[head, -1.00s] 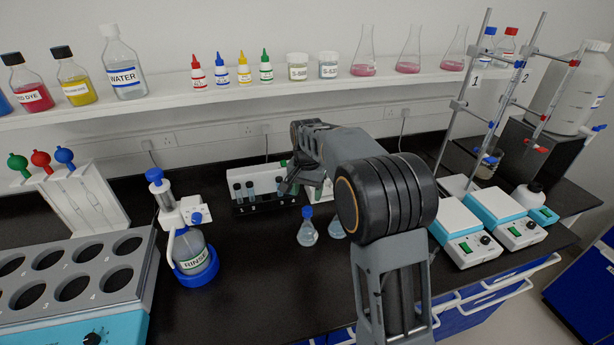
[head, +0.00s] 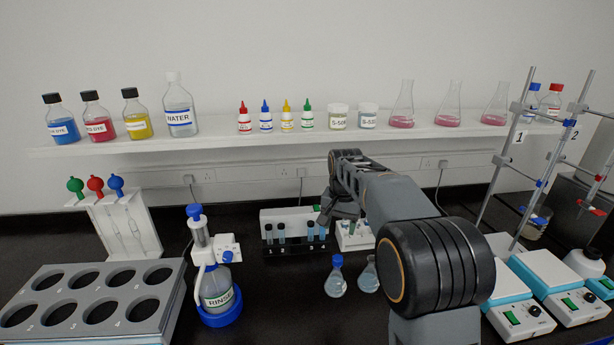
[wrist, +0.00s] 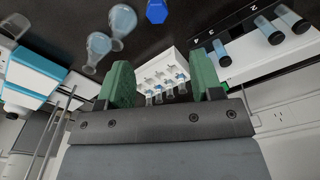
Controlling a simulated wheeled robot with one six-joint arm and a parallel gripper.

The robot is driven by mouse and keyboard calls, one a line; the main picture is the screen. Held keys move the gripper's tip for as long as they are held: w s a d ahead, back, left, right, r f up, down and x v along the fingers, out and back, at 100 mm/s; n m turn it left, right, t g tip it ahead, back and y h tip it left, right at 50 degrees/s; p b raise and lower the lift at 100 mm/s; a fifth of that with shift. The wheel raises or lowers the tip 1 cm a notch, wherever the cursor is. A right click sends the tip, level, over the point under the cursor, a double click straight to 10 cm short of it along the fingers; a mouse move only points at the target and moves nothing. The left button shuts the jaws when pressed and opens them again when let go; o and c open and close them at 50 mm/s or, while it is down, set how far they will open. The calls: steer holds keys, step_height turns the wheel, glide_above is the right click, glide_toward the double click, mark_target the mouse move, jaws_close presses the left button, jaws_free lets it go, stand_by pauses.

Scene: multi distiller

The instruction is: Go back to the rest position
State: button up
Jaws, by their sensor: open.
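My gripper (wrist: 162,85) shows in the wrist view with its two green fingers spread apart and nothing between them. Behind the gap, apart from the fingers, is a white rack (wrist: 173,66) holding several small tubes. In the head view my arm reaches over the bench, and its far end is in front of the white racks; the fingers are mostly hidden there by the arm.
A tube rack (head: 290,223) stands left of my arm. Two flasks (head: 336,283) are close beside it. A rinse dispenser (head: 217,290) and a block with wells (head: 60,290) are at left. Stirrers (head: 525,315) and stands are at right. A bottle shelf (head: 230,139) runs behind.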

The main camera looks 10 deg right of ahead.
steer(key=s+f+n+t, duration=0.2)
steer(key=s+n, duration=0.3)
steer(key=s, duration=1.8)
steer(key=shift+s+n+t, duration=0.3)
steer(key=shift+s+t, duration=0.1)
steer(key=shift+t, duration=0.4)
steer(key=shift+f, duration=0.1)
